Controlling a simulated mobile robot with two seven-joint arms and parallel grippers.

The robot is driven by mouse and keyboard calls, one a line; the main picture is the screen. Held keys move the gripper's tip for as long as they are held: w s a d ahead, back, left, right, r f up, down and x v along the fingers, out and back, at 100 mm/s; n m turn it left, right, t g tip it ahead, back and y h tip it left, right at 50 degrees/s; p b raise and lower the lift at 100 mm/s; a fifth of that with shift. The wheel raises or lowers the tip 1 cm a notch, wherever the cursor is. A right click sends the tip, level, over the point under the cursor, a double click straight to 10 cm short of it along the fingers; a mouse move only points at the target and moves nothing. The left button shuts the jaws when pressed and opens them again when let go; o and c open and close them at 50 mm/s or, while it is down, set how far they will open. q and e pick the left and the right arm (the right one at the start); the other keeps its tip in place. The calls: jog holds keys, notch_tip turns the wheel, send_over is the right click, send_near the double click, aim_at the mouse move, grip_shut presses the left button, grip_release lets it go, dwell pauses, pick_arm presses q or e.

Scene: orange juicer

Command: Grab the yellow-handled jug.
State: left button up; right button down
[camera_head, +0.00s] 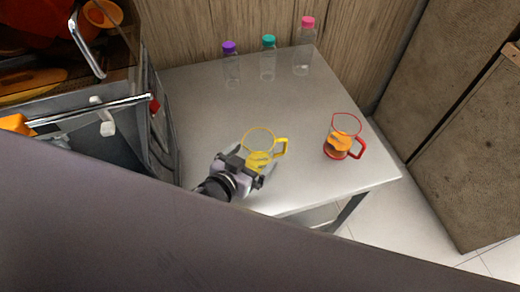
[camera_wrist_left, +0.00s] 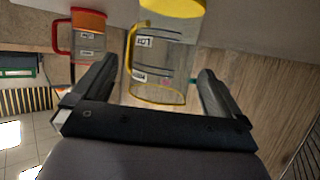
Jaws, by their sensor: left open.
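The yellow-handled jug (camera_head: 261,147) is clear with a yellow rim and handle and stands upright near the front edge of the metal table. Its handle points right in the head view. My left gripper (camera_head: 246,173) is open at the jug's near side and partly covers its lower part. In the left wrist view the jug (camera_wrist_left: 160,58) appears upside down. It lies ahead of and partly between the two open fingers of my left gripper (camera_wrist_left: 158,88). I cannot tell whether a finger touches it. My right gripper is not in view.
A red-handled jug (camera_head: 338,144) with orange liquid stands to the right on the table (camera_head: 205,110). Clear bottles with purple (camera_head: 231,66), teal (camera_head: 268,60) and pink (camera_head: 304,50) caps stand at the back. A juicer machine (camera_head: 160,135) is close on the left.

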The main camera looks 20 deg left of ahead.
pick_arm(q)
jog(key=shift+x, duration=2.6)
jog(key=shift+a, duration=0.15)
jog(key=shift+c, duration=0.3)
jog(key=c, duration=0.9)
